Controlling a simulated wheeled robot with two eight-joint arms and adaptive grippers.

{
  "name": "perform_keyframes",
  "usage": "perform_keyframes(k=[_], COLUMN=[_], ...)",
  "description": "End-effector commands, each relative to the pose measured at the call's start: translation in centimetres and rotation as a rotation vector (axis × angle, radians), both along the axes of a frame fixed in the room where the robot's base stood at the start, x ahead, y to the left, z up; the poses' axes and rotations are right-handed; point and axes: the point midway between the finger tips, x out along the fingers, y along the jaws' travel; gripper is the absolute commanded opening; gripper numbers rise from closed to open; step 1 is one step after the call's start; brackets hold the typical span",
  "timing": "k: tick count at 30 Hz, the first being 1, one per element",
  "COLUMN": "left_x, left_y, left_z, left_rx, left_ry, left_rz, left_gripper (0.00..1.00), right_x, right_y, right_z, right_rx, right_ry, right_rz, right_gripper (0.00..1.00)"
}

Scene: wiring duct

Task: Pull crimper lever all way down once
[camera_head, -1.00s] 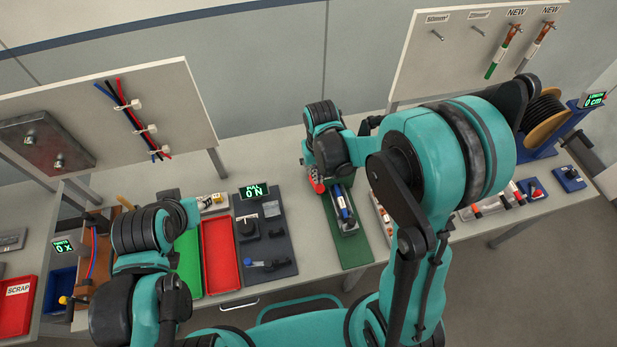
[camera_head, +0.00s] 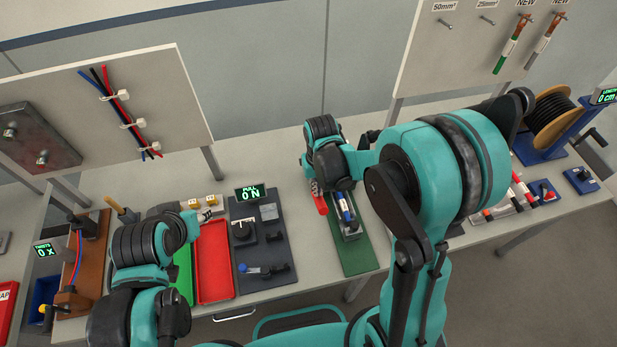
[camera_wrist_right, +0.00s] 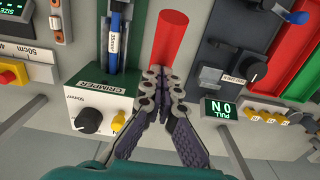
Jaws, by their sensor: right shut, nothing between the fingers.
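The crimper (camera_wrist_right: 100,100) shows in the right wrist view with its label, a black dial and a green bed. A blue-banded cable (camera_wrist_right: 114,40) lies in the bed; in the head view it sits above the green base (camera_head: 358,262). The crimper's red lever (camera_wrist_right: 176,38) is a thick red bar beside the bed; it also shows in the head view (camera_head: 320,203). My right gripper (camera_wrist_right: 163,76) is shut and empty, its tips at the lever's near end; contact cannot be told.
The pull tester (camera_head: 262,225) with its "0 N" display stands left of the crimper. Red (camera_head: 215,262) and green trays lie beyond it to the left. A cable spool (camera_head: 552,120) is at the far right. Bare bench lies between tester and crimper.

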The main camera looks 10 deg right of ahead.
Motion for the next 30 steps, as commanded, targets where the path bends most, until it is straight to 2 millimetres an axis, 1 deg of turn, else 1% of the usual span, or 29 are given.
perform_keyframes(k=[1, 30], left_x=[0.0, 0.0], left_y=[0.0, 0.0], left_z=[-0.7, -8.0], left_rx=[0.000, 0.000], left_ry=[0.000, 0.000], left_rz=[0.000, 0.000], left_gripper=[0.40, 0.40], right_x=[0.0, 0.1], right_y=[0.0, 0.0], right_z=[-0.8, -8.5], right_rx=[0.000, 0.000], right_ry=[-0.001, -0.001], right_rz=[0.000, 0.000], right_gripper=[0.00, 0.00])
